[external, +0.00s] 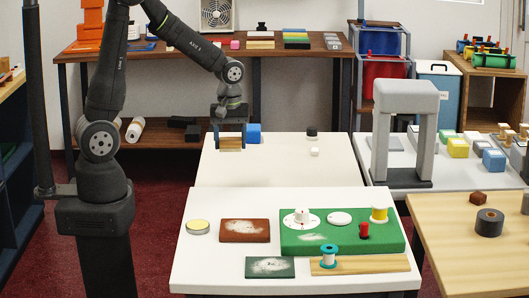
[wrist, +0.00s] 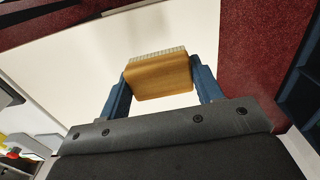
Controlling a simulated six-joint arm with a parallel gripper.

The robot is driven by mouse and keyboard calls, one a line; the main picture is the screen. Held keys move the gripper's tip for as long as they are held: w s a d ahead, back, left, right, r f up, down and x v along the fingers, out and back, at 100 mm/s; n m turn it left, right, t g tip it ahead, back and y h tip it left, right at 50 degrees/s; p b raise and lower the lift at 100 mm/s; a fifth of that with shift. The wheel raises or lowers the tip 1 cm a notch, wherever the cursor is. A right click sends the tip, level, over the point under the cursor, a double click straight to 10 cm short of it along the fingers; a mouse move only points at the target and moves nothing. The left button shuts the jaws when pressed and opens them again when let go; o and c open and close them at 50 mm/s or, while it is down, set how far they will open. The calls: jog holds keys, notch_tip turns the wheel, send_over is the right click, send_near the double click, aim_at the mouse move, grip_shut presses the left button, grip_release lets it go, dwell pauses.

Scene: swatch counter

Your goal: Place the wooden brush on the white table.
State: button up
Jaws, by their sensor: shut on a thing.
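My gripper (external: 231,140) is shut on the wooden brush (external: 231,144), a tan block seen between the blue fingers. In the wrist view, the brush (wrist: 159,77) shows its wooden back, with pale bristles along the far edge, and my gripper's fingers (wrist: 160,88) press its two sides. The gripper is over the left back part of the rear white table (external: 270,168). That table also shows behind the brush in the wrist view (wrist: 110,45). I cannot tell whether the bristles touch the tabletop or hang above it.
A blue block (external: 254,133) is close to the right of the gripper. A black round item (external: 312,132) and a small white block (external: 315,152) are farther right. The rear table's middle and front are clear. A front white table (external: 190,272) holds several items. A grey arch (external: 405,130) stands right.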

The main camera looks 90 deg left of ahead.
jog(key=w+d+r+m, duration=0.1)
jog(key=w+d+m, duration=0.15)
jog(key=d, duration=0.75)
jog(key=w+d+r+m, duration=0.15)
jog(key=d+m, duration=0.25)
jog(key=d, duration=0.6)
jog(key=w+d+m, duration=0.2)
jog(key=d+m, duration=0.1)
jog(key=d, duration=0.7)
jog(key=s+d+r+m, duration=0.1)
jog(key=s+d+m, duration=0.2)
jog(key=s+d, duration=0.45)
jog(key=s+d+r+m, duration=0.1)
jog(key=s+d+m, duration=0.25)
jog(key=d, duration=0.75)
jog(key=s+d+r+m, duration=0.1)
jog(key=s+d+m, duration=0.2)
jog(key=s+d, duration=0.45)
send_over(220, 266)
notch_tip(220, 266, down, 7)
jog(key=shift+d+f, duration=0.1)
jog(key=shift+f, duration=2)
